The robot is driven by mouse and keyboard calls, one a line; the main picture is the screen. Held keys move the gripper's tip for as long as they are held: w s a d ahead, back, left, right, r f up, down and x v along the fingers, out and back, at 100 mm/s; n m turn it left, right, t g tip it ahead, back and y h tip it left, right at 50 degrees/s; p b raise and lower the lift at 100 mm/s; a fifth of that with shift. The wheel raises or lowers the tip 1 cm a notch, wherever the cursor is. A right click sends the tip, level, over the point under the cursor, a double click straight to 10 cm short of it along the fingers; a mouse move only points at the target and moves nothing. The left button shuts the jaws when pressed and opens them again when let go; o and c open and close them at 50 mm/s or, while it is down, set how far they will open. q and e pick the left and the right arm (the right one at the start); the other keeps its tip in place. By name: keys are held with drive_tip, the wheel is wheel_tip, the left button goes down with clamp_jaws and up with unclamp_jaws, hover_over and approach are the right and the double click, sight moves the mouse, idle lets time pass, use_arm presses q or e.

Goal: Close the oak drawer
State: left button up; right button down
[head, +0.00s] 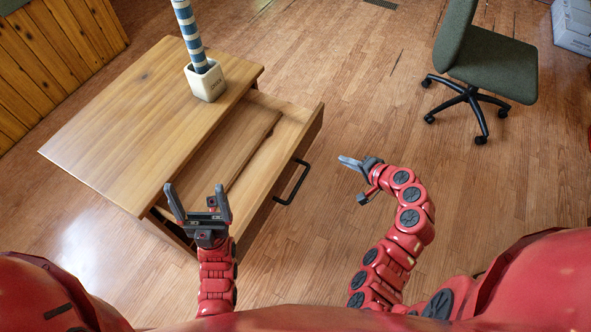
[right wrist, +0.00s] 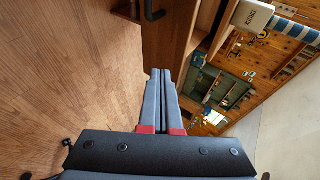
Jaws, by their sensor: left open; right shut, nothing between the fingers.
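The oak drawer (head: 262,170) is pulled out from the wooden table (head: 120,130) toward the right. A black handle (head: 292,182) is on its front, and a wooden board or slat lies inside the drawer. My left gripper (head: 197,200) is open and empty, in front of the near end of the drawer in the picture. My right gripper (head: 347,161) is shut and empty, to the right of the handle and apart from it. In the right wrist view, the right fingers (right wrist: 163,75) are together, with the drawer front (right wrist: 175,45) and handle (right wrist: 153,10) beyond them.
A white pot (head: 206,82) with a blue-and-white striped column stands on the tabletop near the drawer. An office chair (head: 485,60) is at the upper right, with white boxes (head: 573,25) behind. The wooden floor right of the drawer is clear.

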drive_tip(key=s+a+r+n+g+y+b, duration=0.1)
drive_tip(key=s+a+r+n+g+y, duration=0.15)
drive_tip(key=s+a+y, duration=0.2)
drive_tip(key=p, duration=0.1)
approach(286, 166)
wheel_tip(286, 166, down, 2)
drive_tip(key=w+a, duration=0.1)
drive_tip(key=a, duration=0.1)
drive_tip(key=shift+w+a+f+g+h+p, duration=0.1)
drive_tip(key=shift+w+a+g+h+p, duration=0.4)
drive_tip(key=shift+w+a, duration=0.35)
drive_tip(key=shift+w+a+f, duration=0.1)
drive_tip(key=shift+w+a, duration=0.25)
drive_tip(key=shift+a, duration=0.2)
